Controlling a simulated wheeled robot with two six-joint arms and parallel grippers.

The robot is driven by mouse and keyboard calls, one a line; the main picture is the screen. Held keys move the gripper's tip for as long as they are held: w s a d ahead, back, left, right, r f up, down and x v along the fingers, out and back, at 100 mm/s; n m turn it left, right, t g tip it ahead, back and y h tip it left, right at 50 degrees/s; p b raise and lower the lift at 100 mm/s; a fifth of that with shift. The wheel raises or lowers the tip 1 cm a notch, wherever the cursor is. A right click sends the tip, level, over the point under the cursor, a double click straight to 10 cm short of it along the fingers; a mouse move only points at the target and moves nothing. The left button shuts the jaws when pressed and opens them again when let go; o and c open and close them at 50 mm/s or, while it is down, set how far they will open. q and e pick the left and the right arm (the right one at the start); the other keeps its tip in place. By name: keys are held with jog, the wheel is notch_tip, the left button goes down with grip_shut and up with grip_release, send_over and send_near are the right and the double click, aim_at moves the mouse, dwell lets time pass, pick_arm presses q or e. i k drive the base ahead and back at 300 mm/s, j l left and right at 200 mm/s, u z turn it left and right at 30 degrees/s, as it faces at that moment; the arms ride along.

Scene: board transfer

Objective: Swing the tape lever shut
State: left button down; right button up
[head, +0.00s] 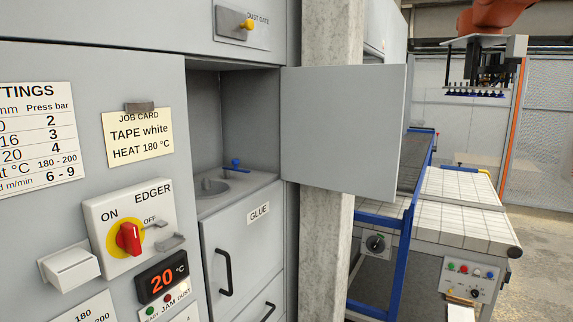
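No lever labelled tape shows in the head view. A job card (137,141) on the grey machine front reads "TAPE white, HEAT 180 °C". A yellow-knobbed lever (245,25) sits on a plate marked "DUST GATE" at the top. A small blue-handled part (236,163) stands in the open recess above the panel marked "GLUE" (242,245). Neither of my grippers is in view.
A flat grey door (341,130) stands open beside the recess, in front of a concrete post (325,235). The EDGER switch (130,238) and a display reading 20 °C (163,277) are at lower left. A roller table (460,220) stands at right.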

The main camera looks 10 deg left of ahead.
aim_at(235, 162)
jog(key=i+l, duration=0.7)
jog(key=i, duration=0.15)
